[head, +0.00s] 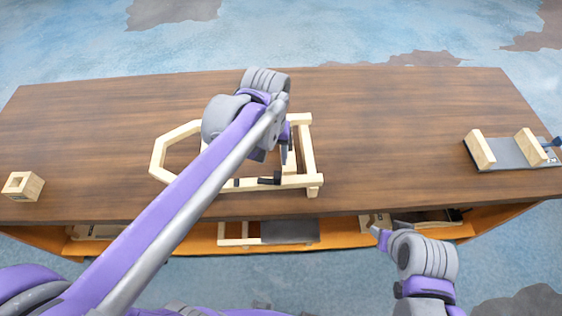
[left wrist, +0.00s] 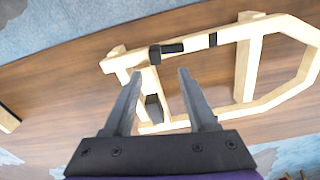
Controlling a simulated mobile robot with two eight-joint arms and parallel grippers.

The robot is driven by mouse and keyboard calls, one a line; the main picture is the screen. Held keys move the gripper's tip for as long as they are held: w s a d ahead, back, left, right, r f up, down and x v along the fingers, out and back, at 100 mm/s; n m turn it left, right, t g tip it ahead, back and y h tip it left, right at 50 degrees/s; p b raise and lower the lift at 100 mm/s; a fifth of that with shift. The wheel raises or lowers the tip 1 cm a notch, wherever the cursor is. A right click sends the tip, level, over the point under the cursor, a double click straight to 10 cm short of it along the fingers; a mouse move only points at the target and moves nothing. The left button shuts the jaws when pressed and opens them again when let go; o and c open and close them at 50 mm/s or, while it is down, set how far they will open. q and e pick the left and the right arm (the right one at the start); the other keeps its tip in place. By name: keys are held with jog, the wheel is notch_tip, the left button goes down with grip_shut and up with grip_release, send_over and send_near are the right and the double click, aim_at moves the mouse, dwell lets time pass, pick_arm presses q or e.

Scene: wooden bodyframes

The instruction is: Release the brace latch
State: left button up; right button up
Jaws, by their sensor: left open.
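A pale wooden bodyframe (head: 160,155) with an angled left end lies on the brown table; it also shows in the left wrist view (left wrist: 245,70). A black latch (head: 270,181) sits on its near rail at the right end, and it shows in the left wrist view (left wrist: 168,49). A second black piece (left wrist: 154,108) sits on the end crossbar. My left gripper (head: 286,150) is open above the frame's right end. In the left wrist view its fingers (left wrist: 158,85) stand either side of the crossbar, holding nothing; contact cannot be told. My right gripper (head: 376,233) is low at the table's front edge.
A small wooden block with a hole (head: 22,186) stands at the far left of the table (head: 400,120). A grey fixture with two wooden uprights (head: 505,153) stands at the right. Parts lie on the shelf (head: 340,232) below. The table's middle right is clear.

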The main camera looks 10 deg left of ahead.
aim_at(277, 173)
pick_arm(q)
jog(key=shift+g, duration=0.3)
jog(key=f, duration=0.3)
jog(key=w+f, duration=0.1)
jog(key=f, duration=0.2)
jog(key=d+f, duration=0.1)
jog(key=f, duration=0.3)
jog(key=shift+w, duration=0.2)
grip_shut()
